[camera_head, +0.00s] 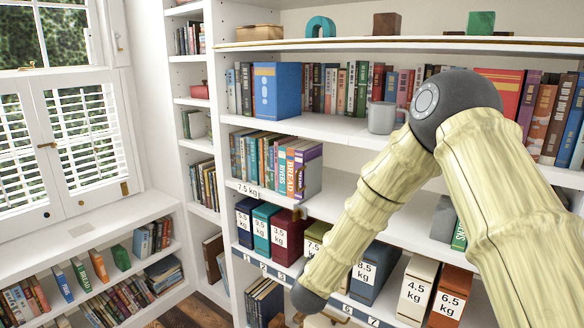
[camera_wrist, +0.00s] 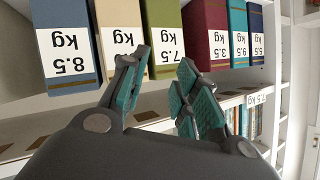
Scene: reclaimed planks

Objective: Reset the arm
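My arm (camera_head: 398,170), in pale wood-like casing with a dark grey joint, reaches across the bookcase in the head view and bends down to the lower shelf. In the wrist view my gripper (camera_wrist: 162,82) is open. Its two teal-padded fingers stand apart with nothing between them. They are in front of a row of weight-labelled volumes, which look upside down there. In the head view the gripper is mostly hidden at the bottom edge behind the arm.
Labelled volumes include 3.5 kg (camera_head: 288,236), 8.5 kg (camera_head: 376,272), 4.5 kg (camera_head: 416,288) and 6.5 kg (camera_head: 450,296). A grey mug (camera_head: 381,117) and a blue binder (camera_head: 277,90) stand higher up. A window (camera_head: 80,130) and low bookshelf are at left.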

